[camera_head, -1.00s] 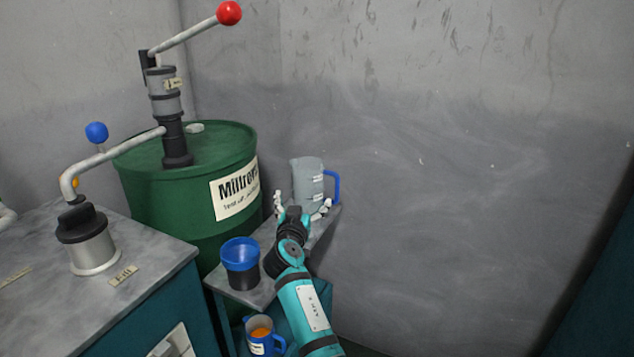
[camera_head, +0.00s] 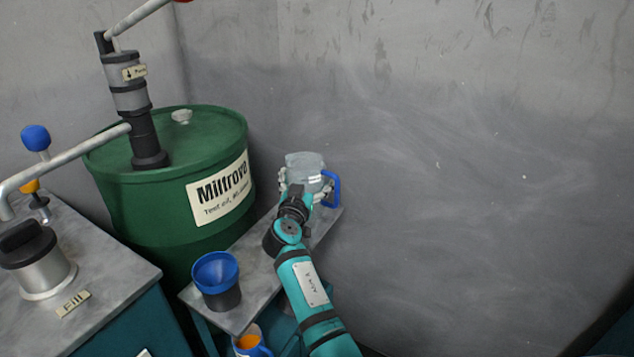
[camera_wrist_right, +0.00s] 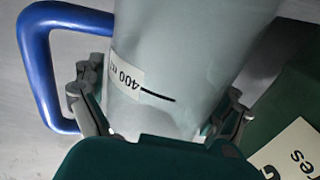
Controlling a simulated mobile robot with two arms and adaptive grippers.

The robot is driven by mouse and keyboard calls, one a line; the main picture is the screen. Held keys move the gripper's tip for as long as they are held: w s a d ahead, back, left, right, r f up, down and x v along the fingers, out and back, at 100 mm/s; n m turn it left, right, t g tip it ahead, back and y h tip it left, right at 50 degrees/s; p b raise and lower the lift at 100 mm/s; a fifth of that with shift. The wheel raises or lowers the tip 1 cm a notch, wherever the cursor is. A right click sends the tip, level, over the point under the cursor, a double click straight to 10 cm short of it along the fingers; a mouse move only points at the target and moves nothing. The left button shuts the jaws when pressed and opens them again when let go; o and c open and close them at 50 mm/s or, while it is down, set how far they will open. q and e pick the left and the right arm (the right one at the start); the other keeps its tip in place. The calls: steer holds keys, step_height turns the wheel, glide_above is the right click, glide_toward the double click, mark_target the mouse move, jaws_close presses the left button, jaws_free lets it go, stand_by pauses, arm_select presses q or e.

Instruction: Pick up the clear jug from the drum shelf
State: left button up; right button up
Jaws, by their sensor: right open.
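The clear jug (camera_head: 305,162) with a blue handle stands at the far end of the drum shelf (camera_head: 243,262), in front of the wall. My right gripper (camera_head: 306,184) reaches it from the front, with its fingers on either side of the jug. In the right wrist view the jug (camera_wrist_right: 185,60) fills the middle, with a "400 ml" label and its blue handle at left. The open fingers of my right gripper (camera_wrist_right: 160,110) flank it; whether they touch it I cannot tell. My left gripper is not in view.
A dark container with a blue funnel top (camera_head: 217,275) stands at the shelf's near end. The green drum (camera_head: 165,205) with a hand pump is close on the left. An orange-filled jug (camera_head: 250,345) sits lower down. A grey-topped cabinet (camera_head: 95,275) is at left.

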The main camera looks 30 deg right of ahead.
steer(key=shift+s+a+r, duration=0.1)
steer(key=shift+a+r, duration=0.15)
steer(key=c, duration=1)
steer(key=shift+c, duration=0.2)
